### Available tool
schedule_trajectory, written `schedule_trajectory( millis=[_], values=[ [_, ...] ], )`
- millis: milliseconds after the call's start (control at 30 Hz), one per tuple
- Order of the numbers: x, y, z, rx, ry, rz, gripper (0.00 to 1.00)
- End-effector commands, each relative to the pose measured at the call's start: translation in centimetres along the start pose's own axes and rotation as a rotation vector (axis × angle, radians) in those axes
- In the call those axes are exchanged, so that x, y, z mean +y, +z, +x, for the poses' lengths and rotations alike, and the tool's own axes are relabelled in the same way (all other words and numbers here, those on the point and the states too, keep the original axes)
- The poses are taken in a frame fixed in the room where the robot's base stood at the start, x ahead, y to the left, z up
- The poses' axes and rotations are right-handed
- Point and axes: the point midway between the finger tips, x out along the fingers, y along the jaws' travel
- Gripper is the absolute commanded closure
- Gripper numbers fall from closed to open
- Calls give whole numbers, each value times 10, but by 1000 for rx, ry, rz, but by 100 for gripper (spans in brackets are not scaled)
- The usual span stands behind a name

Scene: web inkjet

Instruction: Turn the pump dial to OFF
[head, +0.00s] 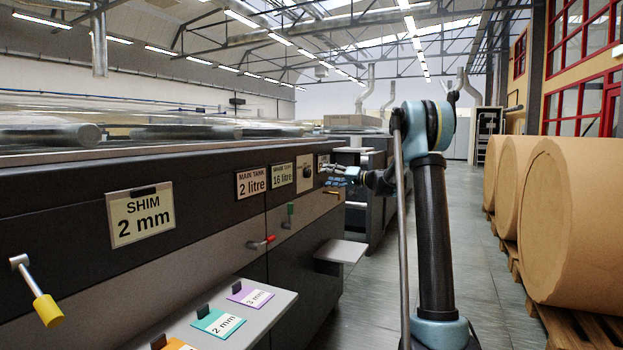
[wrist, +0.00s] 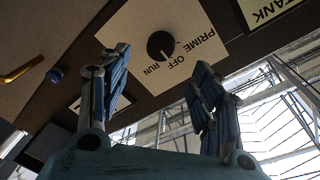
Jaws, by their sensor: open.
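The pump dial (wrist: 160,45) is a round black knob on a pale plate (wrist: 196,62) lettered RUN, OFF and PRIME. In the wrist view the plate appears turned over, and the knob lies in the gap between my fingertips, beyond them. In the head view the dial (head: 307,172) sits on the dark machine front, just left of my gripper (head: 328,175). My gripper is open and empty, with its two blue-grey fingers spread and apart from the knob.
Tank signs (head: 251,182) (head: 282,176) and a SHIM sign (head: 142,214) are on the machine front. Large paper rolls (head: 573,220) stand at right. The aisle floor between is clear.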

Motion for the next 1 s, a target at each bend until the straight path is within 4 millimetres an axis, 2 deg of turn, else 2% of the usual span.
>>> schedule_trajectory(
  millis=[300, 500, 700, 1000],
  values=[
    [0, 0, 57, -2, -1, 1, 41],
    [0, 0, 84, -1, -1, 1, 41],
    [0, 0, 97, 0, 0, 1, 41],
    [0, 0, 98, 0, 0, 1, 41]
  ],
)
